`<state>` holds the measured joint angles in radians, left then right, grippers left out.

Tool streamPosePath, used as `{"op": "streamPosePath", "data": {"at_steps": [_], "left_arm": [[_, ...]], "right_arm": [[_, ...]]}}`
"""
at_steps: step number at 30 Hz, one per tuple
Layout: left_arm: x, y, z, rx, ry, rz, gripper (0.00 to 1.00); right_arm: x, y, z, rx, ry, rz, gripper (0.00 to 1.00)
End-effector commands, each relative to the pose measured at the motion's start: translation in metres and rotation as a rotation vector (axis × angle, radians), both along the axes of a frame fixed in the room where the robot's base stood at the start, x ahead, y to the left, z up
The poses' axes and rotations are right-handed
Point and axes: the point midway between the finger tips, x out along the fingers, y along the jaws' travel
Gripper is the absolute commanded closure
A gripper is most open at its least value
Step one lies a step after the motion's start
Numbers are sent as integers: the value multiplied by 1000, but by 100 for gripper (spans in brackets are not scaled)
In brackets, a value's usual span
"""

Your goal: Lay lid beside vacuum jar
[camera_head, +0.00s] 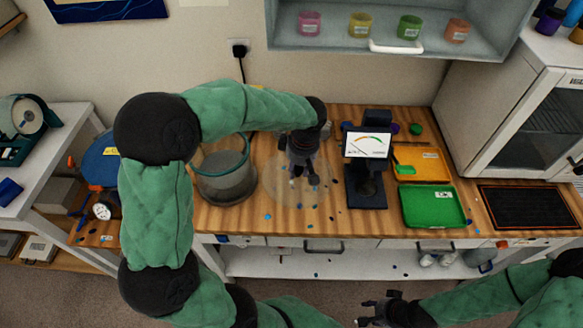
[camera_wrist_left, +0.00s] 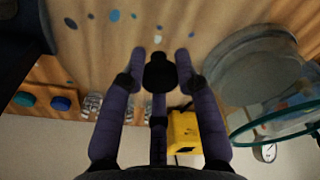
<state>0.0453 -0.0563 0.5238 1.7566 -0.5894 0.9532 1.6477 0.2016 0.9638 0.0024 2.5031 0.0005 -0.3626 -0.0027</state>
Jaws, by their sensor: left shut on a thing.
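The vacuum jar (camera_head: 226,182) is a grey pot with a green rim, open at the top, standing on the left part of the bench. It also shows at the right of the left wrist view (camera_wrist_left: 245,70). The lid (camera_head: 280,192) is a faint clear disc to the right of the jar. My left gripper (camera_head: 300,178) points down over the lid and is shut on its black knob (camera_wrist_left: 160,72). I cannot tell whether the lid touches the bench. My right gripper (camera_head: 366,312) is in front of the bench, low in the head view, with its fingers apart and empty.
A dark scale (camera_head: 366,186) with a lit display stands just right of the lid. Beyond it are a green tray (camera_head: 433,207), an orange tray (camera_head: 424,166) and a dark mat (camera_head: 530,207). Small coloured spots dot the bench around the lid. A shelf with coloured cups hangs behind.

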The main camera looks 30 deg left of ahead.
Motion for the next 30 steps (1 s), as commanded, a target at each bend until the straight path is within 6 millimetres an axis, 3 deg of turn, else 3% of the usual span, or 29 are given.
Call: {"op": "streamPosePath", "data": {"at_steps": [6, 20, 30], "left_arm": [[14, -1, -20, -4, -2, -11, 100], [15, -1, -45, -4, -1, -12, 100], [15, -1, -80, -4, -3, -12, 100]], "right_arm": [[0, 0, -2, 0, 0, -1, 60], [0, 0, -14, 0, 0, -1, 60], [0, 0, -44, 0, 0, -1, 60]]}}
